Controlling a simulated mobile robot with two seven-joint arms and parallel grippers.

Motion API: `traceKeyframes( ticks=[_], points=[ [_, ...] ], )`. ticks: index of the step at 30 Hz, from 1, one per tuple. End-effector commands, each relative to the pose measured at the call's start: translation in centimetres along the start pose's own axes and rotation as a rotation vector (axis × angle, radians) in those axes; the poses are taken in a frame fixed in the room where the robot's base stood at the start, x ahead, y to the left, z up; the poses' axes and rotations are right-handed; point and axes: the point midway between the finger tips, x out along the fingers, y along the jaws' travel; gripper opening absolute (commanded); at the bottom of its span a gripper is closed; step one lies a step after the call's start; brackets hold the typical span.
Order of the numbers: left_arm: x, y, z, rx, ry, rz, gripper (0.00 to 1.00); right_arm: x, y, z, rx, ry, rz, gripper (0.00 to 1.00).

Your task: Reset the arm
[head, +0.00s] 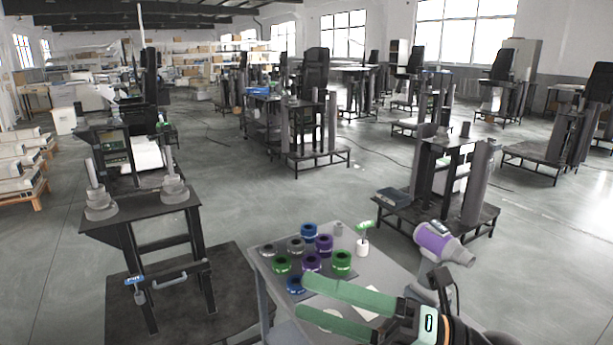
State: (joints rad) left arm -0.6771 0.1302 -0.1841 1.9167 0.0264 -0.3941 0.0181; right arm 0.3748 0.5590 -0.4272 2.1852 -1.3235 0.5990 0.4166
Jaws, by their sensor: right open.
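My right gripper (302,298) reaches in from the lower right over the front of a small grey table (376,262). Its two long green fingers are spread apart and point left. I see nothing held between them. The upper finger is close to a blue ring-shaped part (296,285) in the picture; I cannot tell whether they touch. My left gripper is not in view.
The table holds several more rings, including a green one (342,261), and a white pot (362,247). A purple and white object (440,244) is at its right. A black stand (140,216) with grey stepped columns is left.

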Motion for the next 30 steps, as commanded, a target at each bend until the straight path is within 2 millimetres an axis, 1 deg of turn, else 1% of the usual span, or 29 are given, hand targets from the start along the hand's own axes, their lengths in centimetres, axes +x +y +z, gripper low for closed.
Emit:
traceKeyframes(
  ticks=[1,3,5,7,8,9,11,12,14,15,17,18,20,21,23,24,26,27,30],
  points=[
    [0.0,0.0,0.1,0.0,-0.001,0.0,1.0,-0.3,1.1,1.0,0.075,-0.094,0.089,1.0],
    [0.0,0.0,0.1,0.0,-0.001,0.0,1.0,-1.5,2.3,3.0,0.182,-0.243,0.198,1.0],
    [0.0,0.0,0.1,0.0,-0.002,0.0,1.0,-3.0,2.5,4.9,0.28,-0.381,0.274,1.0],
    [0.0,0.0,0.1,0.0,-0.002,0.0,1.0,-5.2,1.9,7.0,0.398,-0.548,0.341,1.0],
    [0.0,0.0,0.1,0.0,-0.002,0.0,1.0,-6.4,1.4,7.8,0.45,-0.623,0.361,1.0],
    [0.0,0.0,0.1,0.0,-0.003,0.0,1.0,-7.9,0.3,8.8,0.523,-0.722,0.382,1.0],
    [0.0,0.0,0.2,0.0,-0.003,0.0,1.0,-10.5,-1.7,9.8,0.632,-0.876,0.398,1.0],
    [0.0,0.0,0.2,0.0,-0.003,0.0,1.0,-12.2,-3.4,10.1,0.709,-0.977,0.397,1.0],
    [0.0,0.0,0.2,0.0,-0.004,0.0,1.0,-14.9,-6.2,10.0,0.824,-1.13,0.382,1.0],
    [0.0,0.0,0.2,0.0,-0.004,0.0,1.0,-16.7,-8.3,9.5,0.902,-1.23,0.359,1.0],
    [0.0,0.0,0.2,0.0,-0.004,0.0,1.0,-19.3,-11.5,8.1,1.022,-1.376,0.311,1.0],
    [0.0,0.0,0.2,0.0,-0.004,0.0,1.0,-20.9,-13.6,6.7,1.104,-1.47,0.267,1.0],
    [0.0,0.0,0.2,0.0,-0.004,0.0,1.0,-23.0,-16.6,4.0,1.224,-1.602,0.187,1.0],
    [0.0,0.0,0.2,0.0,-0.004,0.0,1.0,-24.2,-18.3,2.0,1.298,-1.677,0.128,1.0],
    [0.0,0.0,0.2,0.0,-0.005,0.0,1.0,-25.6,-20.2,-0.8,1.397,-1.769,0.043,1.0],
    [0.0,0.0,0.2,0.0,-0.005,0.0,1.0,-26.3,-21.1,-2.6,1.453,-1.817,-0.014,1.0],
    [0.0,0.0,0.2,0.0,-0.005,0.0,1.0,-27.1,-22.2,-5.2,1.526,-1.877,-0.092,1.0],
    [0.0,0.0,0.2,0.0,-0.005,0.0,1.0,-27.6,-22.8,-6.7,1.569,-1.909,-0.142,1.0],
    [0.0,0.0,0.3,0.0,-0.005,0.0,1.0,-28.4,-23.7,-10.4,1.667,-1.973,-0.261,1.0]
  ],
)
